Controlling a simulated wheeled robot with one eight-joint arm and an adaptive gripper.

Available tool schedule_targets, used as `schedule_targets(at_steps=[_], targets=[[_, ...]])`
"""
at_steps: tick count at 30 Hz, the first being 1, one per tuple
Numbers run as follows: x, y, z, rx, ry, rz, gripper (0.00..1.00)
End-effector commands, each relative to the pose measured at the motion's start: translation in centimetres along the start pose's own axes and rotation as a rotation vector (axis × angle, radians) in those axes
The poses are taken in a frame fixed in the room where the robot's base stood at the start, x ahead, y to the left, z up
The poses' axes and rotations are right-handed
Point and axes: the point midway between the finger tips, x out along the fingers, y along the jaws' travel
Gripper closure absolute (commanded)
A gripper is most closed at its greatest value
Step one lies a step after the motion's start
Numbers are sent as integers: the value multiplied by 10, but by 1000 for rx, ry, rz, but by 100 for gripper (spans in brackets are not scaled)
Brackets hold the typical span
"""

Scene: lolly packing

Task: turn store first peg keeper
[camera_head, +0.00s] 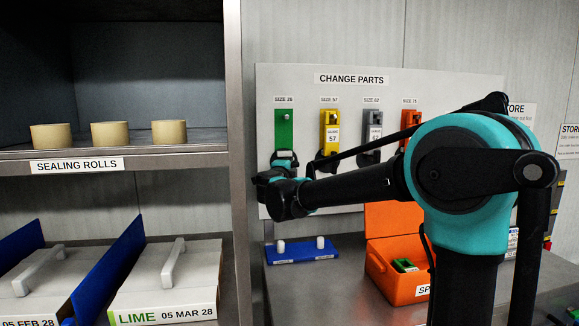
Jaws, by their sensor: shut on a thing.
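My gripper (284,160) is at the lower end of this green part, pointing at the board. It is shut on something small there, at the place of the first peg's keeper. My jaws and wrist hide the keeper, so its angle cannot be told. A yellow part (329,130), a grey part (372,128) and an orange part (410,122) hang to the right, the orange one partly behind my arm.
A blue stand (301,253) with two pale pegs sits on the bench below. An open orange case (398,282) holds a green piece. A steel shelf post (236,170) stands close at left, beside sealing rolls (110,133) and lidded boxes.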

Motion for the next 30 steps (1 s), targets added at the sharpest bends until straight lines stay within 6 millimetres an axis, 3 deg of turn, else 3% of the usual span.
schedule_targets(at_steps=[18,19,24,30], targets=[[0,1,-1,41,1,17,100],[0,1,-1,41,1,17,82],[0,1,-1,40,1,17,62],[0,0,0,39,0,16,62]])
